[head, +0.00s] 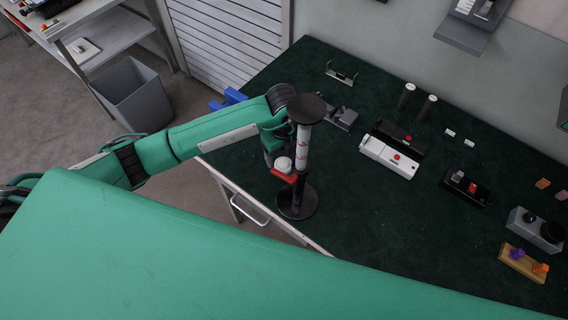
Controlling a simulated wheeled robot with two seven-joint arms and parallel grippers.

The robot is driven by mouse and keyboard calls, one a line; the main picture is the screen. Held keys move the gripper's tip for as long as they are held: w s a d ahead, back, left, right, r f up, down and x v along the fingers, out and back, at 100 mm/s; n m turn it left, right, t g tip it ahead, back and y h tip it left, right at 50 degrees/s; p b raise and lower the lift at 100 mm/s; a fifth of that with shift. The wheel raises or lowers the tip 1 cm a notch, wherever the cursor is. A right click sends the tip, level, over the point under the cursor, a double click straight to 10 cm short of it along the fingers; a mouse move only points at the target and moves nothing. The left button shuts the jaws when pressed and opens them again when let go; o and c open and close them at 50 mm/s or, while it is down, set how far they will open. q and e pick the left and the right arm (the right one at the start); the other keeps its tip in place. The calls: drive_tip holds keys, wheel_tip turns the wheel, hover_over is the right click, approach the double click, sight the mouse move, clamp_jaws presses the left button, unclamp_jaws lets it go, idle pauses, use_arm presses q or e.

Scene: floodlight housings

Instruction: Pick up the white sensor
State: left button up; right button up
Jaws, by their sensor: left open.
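A small round white piece (283,163), which looks like the white sensor, shows near the table's left edge, just above a flat red part (284,177). My left arm comes in from the left, and its open gripper (279,158) is beside the white piece, partly hidden by my arm. I cannot tell whether the fingers touch it. My right gripper is not in view.
The dark green table (370,235) has clear room at its middle front. A white box (388,157), a black box (400,137), two dark cylinders (406,95) and a grey box (535,229) stand further right. A bin (133,98) stands on the floor at left.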

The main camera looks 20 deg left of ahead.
sight(283, 164)
use_arm(q)
drive_tip(key=shift+f, duration=0.5)
drive_tip(key=shift+w+d+f, duration=0.1)
drive_tip(key=shift+f, duration=0.2)
drive_tip(key=shift+f+p, duration=0.5)
drive_tip(key=shift+p, duration=0.15)
drive_tip(key=f+p, duration=0.1)
drive_tip(key=f, duration=0.2)
drive_tip(key=shift+s+a+f+p, duration=0.15)
drive_tip(key=shift+s+a+p, duration=0.05)
drive_tip(key=shift+p, duration=0.15)
drive_tip(key=shift+f, duration=0.5)
drive_tip(key=c, duration=1.3)
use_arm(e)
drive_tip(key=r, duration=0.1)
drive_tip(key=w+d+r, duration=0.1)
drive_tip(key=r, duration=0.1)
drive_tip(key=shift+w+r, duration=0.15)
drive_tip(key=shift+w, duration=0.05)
